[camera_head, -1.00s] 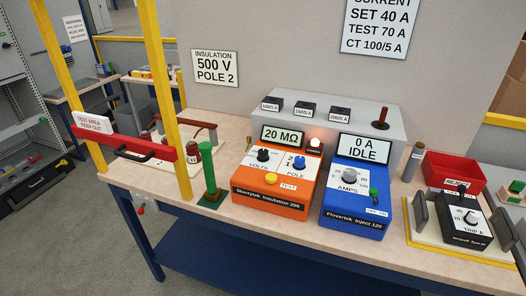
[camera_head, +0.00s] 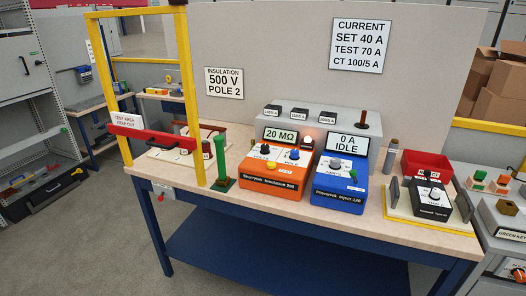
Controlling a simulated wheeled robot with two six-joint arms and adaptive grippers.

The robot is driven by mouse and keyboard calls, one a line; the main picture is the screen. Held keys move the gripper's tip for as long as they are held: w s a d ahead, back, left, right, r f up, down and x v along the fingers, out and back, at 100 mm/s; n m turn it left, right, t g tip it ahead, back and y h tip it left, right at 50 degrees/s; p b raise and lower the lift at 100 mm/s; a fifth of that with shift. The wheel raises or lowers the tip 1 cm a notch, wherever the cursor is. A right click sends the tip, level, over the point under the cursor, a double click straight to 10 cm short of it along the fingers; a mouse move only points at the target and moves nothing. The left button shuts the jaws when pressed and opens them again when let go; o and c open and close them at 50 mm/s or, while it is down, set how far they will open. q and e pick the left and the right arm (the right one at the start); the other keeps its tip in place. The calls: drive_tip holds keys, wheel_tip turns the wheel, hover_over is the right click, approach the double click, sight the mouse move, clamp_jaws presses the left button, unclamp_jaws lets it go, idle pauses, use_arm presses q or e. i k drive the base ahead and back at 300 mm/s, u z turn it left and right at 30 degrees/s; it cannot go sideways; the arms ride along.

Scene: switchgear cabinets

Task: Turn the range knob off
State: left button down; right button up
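No knob I can see is legibly marked range. The orange insulation tester (camera_head: 270,184) stands on the bench, its display (camera_head: 279,135) reading 20 MΩ. It has a black knob (camera_head: 265,149), a blue knob (camera_head: 293,155) and a yellow button (camera_head: 271,166). The blue current injector (camera_head: 337,196) beside it has a grey knob (camera_head: 336,163), a green lever (camera_head: 353,175) and a display (camera_head: 347,143) reading 0 A IDLE. The knob pointers are too small to read. Neither gripper is in view.
A yellow frame (camera_head: 190,100) with a red bar (camera_head: 152,137) stands at the bench's left. A green post (camera_head: 221,160) is beside the orange tester. A black relay unit (camera_head: 431,201) and red bin (camera_head: 428,165) are at right. Floor in front is clear.

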sight(265, 148)
drive_tip(key=u, duration=0.6)
drive_tip(key=i, duration=0.7)
drive_tip(key=u, duration=0.45)
